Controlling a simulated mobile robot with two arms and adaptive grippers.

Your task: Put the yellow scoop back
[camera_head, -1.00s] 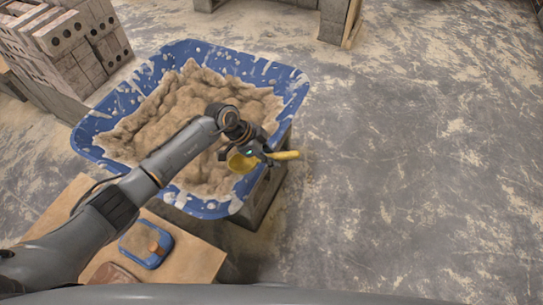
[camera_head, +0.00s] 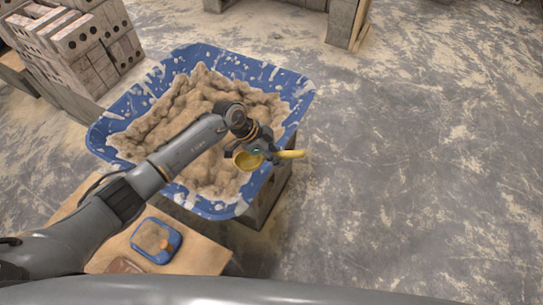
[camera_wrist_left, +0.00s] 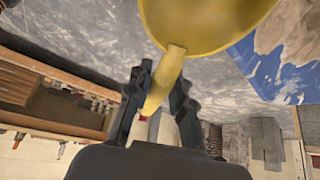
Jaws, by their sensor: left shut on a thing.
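The yellow scoop (camera_head: 248,161) is held by my left gripper (camera_head: 266,154) over the right edge of the blue mortar tub (camera_head: 103,130). Its bowl shows on the near side of the gripper, and its handle sticks out to the right past the tub rim. In the left wrist view the scoop's bowl (camera_wrist_left: 208,18) fills the top, and its handle (camera_wrist_left: 166,78) runs down between the two dark fingers of the left gripper (camera_wrist_left: 160,90). What the bowl holds cannot be seen clearly. My right gripper is not in view.
A small blue tray (camera_head: 144,250) with a mortar-coloured patch lies on a wooden board (camera_head: 199,257) at the lower left. Grey bricks (camera_head: 85,50) are stacked at the upper left. A block stand (camera_head: 345,25) is at the top. The concrete floor on the right is clear.

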